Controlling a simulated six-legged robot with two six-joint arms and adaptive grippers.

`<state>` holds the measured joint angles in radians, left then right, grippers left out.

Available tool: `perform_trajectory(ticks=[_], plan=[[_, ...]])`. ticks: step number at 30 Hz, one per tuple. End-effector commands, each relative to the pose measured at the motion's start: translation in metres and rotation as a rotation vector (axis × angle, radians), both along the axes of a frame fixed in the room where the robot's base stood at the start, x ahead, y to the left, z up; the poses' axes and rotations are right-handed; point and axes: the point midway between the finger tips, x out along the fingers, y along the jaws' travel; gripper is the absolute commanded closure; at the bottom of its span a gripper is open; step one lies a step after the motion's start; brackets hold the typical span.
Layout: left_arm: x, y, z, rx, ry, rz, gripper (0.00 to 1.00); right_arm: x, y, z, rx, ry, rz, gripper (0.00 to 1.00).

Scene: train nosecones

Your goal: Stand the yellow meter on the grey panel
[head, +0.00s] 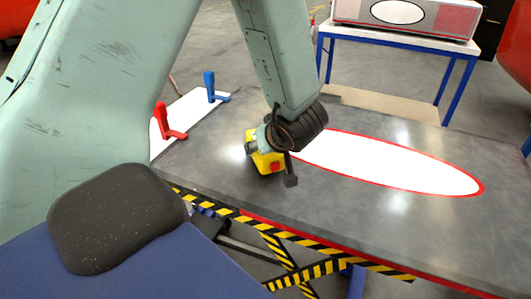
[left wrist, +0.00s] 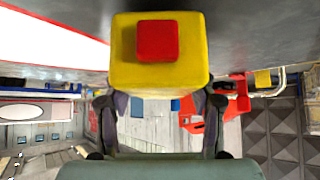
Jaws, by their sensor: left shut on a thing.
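My left gripper (head: 278,145) is shut on the yellow meter (head: 267,164), a small yellow block with a red square on one face. The meter is over the left part of the grey panel (head: 340,215), left of a white oval with a red rim. In the left wrist view the meter (left wrist: 190,70) is between the two fingers (left wrist: 160,110), its red square facing the camera. The grey panel surface (left wrist: 255,25) is close beside it there. I cannot tell whether the meter touches the panel. My right gripper is not in view.
A red handle (head: 168,122) and a blue handle (head: 211,88) stand by a white strip at the panel's left. Black-and-yellow striping (head: 225,208) marks the front edge. A blue-framed bench (head: 455,48) with a boxy object stands behind. The panel's right side is clear.

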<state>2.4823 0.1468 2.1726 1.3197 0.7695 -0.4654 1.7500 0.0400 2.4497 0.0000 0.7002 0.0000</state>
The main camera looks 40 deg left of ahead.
Motion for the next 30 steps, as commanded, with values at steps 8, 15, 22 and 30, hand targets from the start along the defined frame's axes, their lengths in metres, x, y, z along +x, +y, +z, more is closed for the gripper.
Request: perform_trajectory(ticks=[8, 15, 22, 30], plan=[[0.0026, 0.0001, -0.0135, 0.001, -0.002, 0.000, 0.99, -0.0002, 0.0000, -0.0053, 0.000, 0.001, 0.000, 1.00], [0.0021, 0.0001, -0.0159, 0.000, 0.000, 0.000, 0.38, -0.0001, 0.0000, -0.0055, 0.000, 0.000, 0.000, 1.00], [0.0019, 0.0001, -0.0157, 0.000, -0.001, 0.001, 0.21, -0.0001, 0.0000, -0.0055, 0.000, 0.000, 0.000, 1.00], [0.0019, 0.0001, -0.0154, 0.000, -0.001, 0.001, 0.21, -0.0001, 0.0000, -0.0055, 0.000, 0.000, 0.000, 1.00]])
